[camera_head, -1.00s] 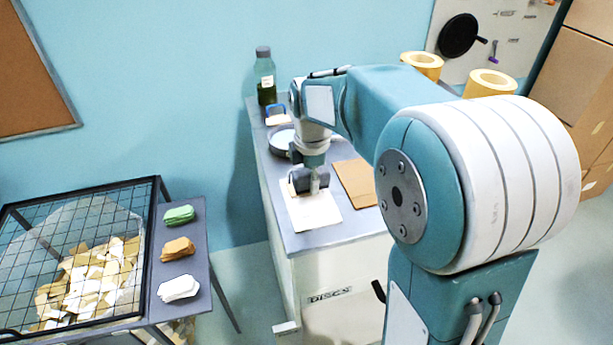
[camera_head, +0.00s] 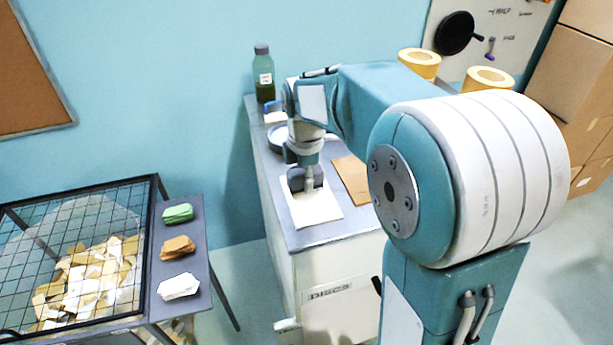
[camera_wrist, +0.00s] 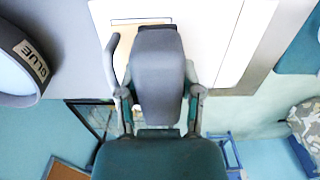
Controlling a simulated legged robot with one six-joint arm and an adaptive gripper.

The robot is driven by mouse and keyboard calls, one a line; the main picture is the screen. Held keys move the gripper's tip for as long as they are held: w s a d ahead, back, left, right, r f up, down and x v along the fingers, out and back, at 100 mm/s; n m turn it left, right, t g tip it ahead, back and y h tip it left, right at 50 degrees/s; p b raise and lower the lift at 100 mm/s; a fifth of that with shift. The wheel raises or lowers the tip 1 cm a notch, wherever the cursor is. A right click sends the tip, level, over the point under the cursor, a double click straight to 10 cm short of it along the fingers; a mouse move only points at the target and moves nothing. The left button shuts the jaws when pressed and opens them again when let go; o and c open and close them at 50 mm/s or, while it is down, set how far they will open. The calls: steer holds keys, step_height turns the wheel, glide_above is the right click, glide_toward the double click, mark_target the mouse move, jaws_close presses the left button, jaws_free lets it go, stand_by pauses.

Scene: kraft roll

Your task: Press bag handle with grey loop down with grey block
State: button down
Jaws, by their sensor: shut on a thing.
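My gripper (camera_head: 311,184) is low over a flat white bag (camera_head: 318,209) on the bench top. In the wrist view my gripper (camera_wrist: 160,94) is shut on a grey block (camera_wrist: 158,75), which hides the middle of the white bag (camera_wrist: 215,40). A tan strip (camera_wrist: 122,58) shows on the bag beside the block. I cannot clearly make out the grey loop or the handle under the block. I cannot tell whether the block touches the bag.
A brown sheet (camera_head: 350,178) lies to the right of the bag. A round glue tin (camera_wrist: 22,65), a green bottle (camera_head: 264,75) and a blue-handled item (camera_head: 275,112) stand behind. A mesh-topped bin (camera_head: 75,265) and small bag stacks (camera_head: 178,247) are at left.

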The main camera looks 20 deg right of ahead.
steer(key=shift+a+f, duration=0.1)
steer(key=shift+a, duration=0.1)
steer(key=shift+d+f, duration=0.2)
steer(key=shift+d, duration=0.1)
steer(key=shift+s+a+f, duration=0.1)
steer(key=shift+s+f, duration=0.05)
steer(key=shift+f, duration=0.1)
stand_by(2.1)
stand_by(0.6)
steer(key=shift+r, duration=3.65)
steer(key=shift+w+a+r, duration=0.1)
steer(key=shift+w, duration=0.15)
